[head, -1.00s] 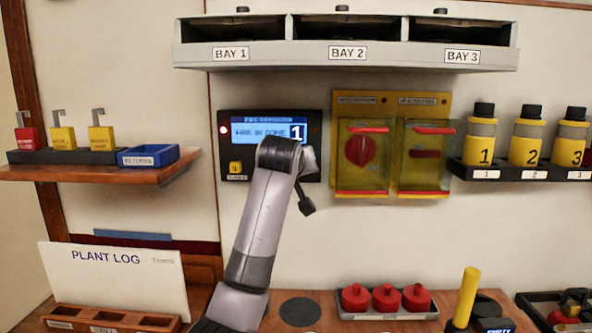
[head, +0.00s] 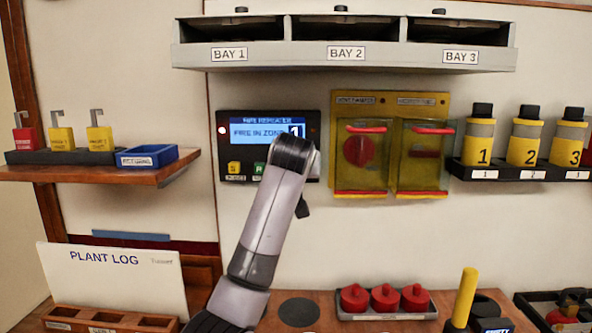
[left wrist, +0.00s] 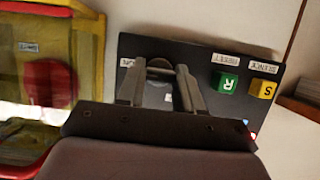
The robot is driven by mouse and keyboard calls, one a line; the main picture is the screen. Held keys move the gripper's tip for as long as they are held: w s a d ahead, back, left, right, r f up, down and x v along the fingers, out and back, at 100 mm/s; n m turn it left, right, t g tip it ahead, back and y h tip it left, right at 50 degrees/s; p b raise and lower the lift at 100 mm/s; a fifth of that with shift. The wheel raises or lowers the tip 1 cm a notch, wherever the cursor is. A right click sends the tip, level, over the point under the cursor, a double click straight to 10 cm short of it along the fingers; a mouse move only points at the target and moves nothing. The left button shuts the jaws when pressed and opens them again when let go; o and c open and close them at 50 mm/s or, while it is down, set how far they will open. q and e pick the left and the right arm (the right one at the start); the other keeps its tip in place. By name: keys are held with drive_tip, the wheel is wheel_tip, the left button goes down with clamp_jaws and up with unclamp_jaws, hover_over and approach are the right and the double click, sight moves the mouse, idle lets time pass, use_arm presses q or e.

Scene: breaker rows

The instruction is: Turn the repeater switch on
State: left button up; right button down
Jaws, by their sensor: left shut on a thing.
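The fire repeater panel (head: 240,116) is a dark wall box with a lit blue screen reading a fire in zone 1. It has a yellow S button (head: 234,169) and a green R button (head: 259,170); in the left wrist view they are the yellow S (left wrist: 263,89) and green R (left wrist: 225,83). My left gripper (left wrist: 161,74) is at the panel, its fingers on either side of the dark round repeater switch (left wrist: 160,64) and shut on it. The switch's setting is not clear. In the head view my own arm hides the switch and fingertips. My right gripper is not in view.
A yellow box with clear covers (head: 346,190) is on the wall just right of the panel. The bay shelf (head: 345,54) is above. A wooden shelf (head: 95,174) is at left, and numbered bottles (head: 527,143) stand at right. Bare wall lies below the panel.

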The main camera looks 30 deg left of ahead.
use_arm(q)
drive_tip(key=o, duration=1)
drive_tip(key=shift+b+v, duration=0.85)
drive_tip(key=shift+v, duration=2.75)
drive_tip(key=shift+s+f, duration=0.1)
